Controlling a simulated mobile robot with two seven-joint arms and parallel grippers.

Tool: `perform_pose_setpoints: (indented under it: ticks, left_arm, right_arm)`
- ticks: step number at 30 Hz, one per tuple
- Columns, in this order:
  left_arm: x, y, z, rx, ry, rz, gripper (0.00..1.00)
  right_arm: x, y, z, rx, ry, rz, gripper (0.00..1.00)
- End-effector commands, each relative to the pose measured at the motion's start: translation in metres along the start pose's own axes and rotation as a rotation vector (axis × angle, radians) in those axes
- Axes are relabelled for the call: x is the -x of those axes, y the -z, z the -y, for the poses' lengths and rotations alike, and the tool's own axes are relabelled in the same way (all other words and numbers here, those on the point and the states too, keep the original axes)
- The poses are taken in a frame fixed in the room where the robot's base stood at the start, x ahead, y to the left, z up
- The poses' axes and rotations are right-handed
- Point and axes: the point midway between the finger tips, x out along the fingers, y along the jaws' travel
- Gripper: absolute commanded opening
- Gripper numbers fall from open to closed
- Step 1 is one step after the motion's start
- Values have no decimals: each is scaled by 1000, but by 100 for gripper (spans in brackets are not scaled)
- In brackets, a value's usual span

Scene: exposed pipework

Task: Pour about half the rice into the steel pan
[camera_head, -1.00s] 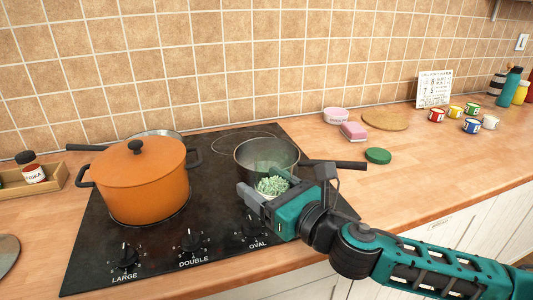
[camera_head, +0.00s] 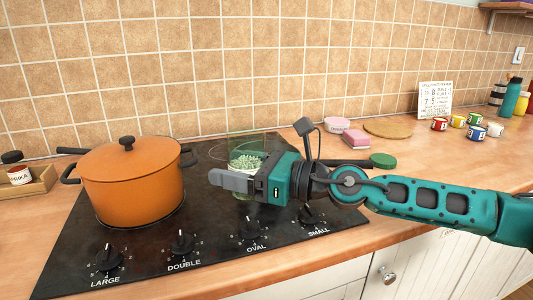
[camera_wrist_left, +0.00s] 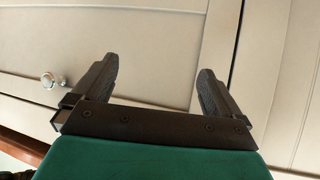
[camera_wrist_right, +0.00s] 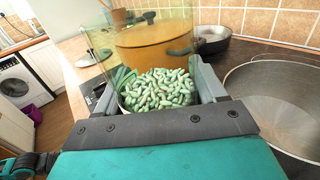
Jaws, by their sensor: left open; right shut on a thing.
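My right gripper (camera_head: 240,183) is shut on a clear, green-tinted container (camera_head: 246,145) of pale green rice (camera_head: 247,162), held about upright above the hob. The right wrist view shows the rice (camera_wrist_right: 158,90) inside the container, between the fingers. The steel pan (camera_wrist_right: 285,100) is beside the container, to its right in that view, and the visible part of its inside looks empty. In the head view the pan is mostly hidden behind the container and my gripper. My left gripper (camera_wrist_left: 155,85) is open and empty, in front of pale cabinet doors; it is outside the head view.
A lidded orange pot (camera_head: 132,185) stands on the left of the black hob (camera_head: 200,215). Another pan (camera_wrist_right: 212,38) is behind it. Knobs line the hob's front.

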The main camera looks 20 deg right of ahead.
Motion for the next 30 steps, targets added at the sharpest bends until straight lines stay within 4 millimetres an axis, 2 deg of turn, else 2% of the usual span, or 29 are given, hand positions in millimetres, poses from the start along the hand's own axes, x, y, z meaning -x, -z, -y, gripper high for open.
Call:
perform_pose_setpoints:
  ticks: [5,16,30]
  left_arm:
    - [-7,-6,-2,0,-5,-5,100]
    - [-33,-38,-5,2,-16,-3,100]
    - [-34,-32,-6,2,-20,-18,100]
  right_arm:
    - [-3,3,1,-7,-55,5,26]
    - [0,-3,10,-1,-254,9,26]
    - [4,-10,12,-1,-298,4,26]
